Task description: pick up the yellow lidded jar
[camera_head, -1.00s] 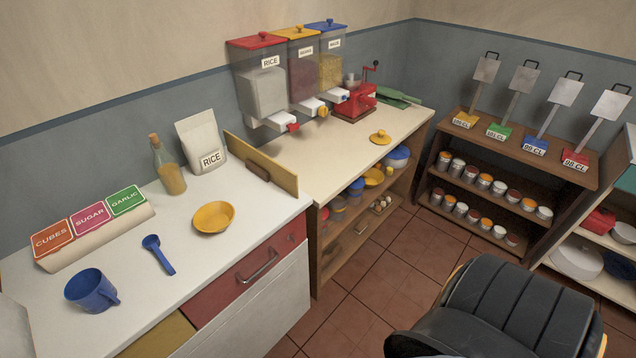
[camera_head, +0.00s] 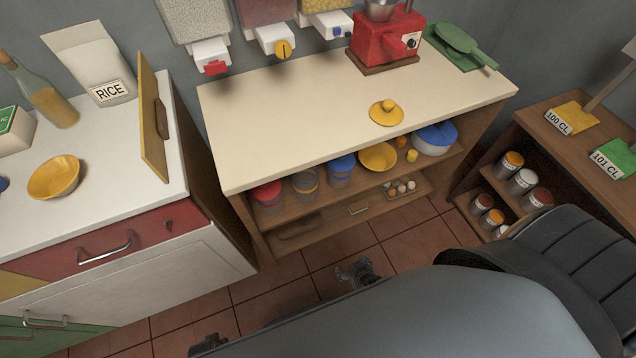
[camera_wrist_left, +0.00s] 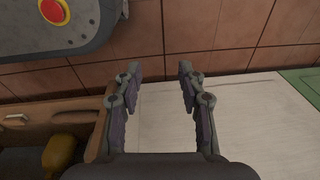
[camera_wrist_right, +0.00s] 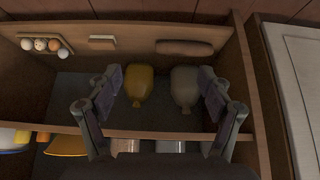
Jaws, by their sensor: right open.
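A row of lidded jars stands on the upper shelf under the cream counter: a red-lidded jar (camera_head: 267,195), a greyish jar with a yellow band (camera_head: 306,186) and a blue-lidded jar (camera_head: 342,170). I cannot clearly make out a yellow lid on any of them. My right gripper (camera_head: 357,270) is low in front of this shelf unit. In the right wrist view its fingers (camera_wrist_right: 162,76) are apart and empty, facing the lower shelf, with jar bodies (camera_wrist_right: 125,147) partly showing below. My left gripper (camera_wrist_left: 160,72) is open and empty in front of a pale panel.
A yellow bowl (camera_head: 379,157) and a blue-lidded pot (camera_head: 435,138) share the upper shelf. The lower shelf holds a yellow rounded item (camera_wrist_right: 139,84), a grey one (camera_wrist_right: 185,88) and an egg tray (camera_wrist_right: 45,45). A yellow lid (camera_head: 386,113) lies on the counter (camera_head: 290,120).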

